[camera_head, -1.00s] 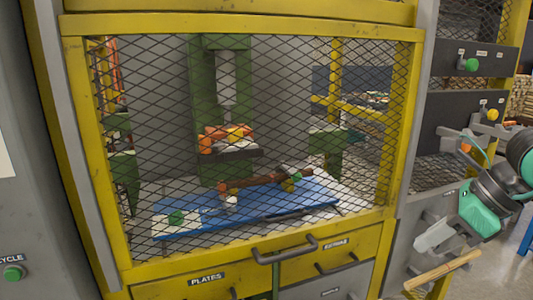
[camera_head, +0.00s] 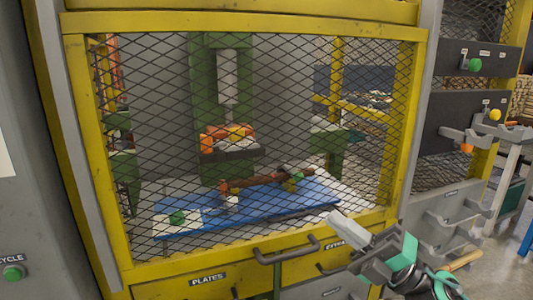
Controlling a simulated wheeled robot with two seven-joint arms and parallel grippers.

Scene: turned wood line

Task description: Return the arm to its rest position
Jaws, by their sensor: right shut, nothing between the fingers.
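My right gripper (camera_head: 347,228) is at the lower right, in front of the yellow frame and the drawers. Its pale fingers are shut with nothing between them and point up and left. The arm comes in from the bottom right. The fingers look close to the cage's lower right edge; I cannot tell whether they touch anything. My left gripper is not in view.
A yellow-framed mesh guard (camera_head: 240,130) encloses a green press (camera_head: 210,110) and a blue plate (camera_head: 270,208). Grey racks with coloured knobs (camera_head: 474,64) stand at right. A green button (camera_head: 13,272) is at lower left.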

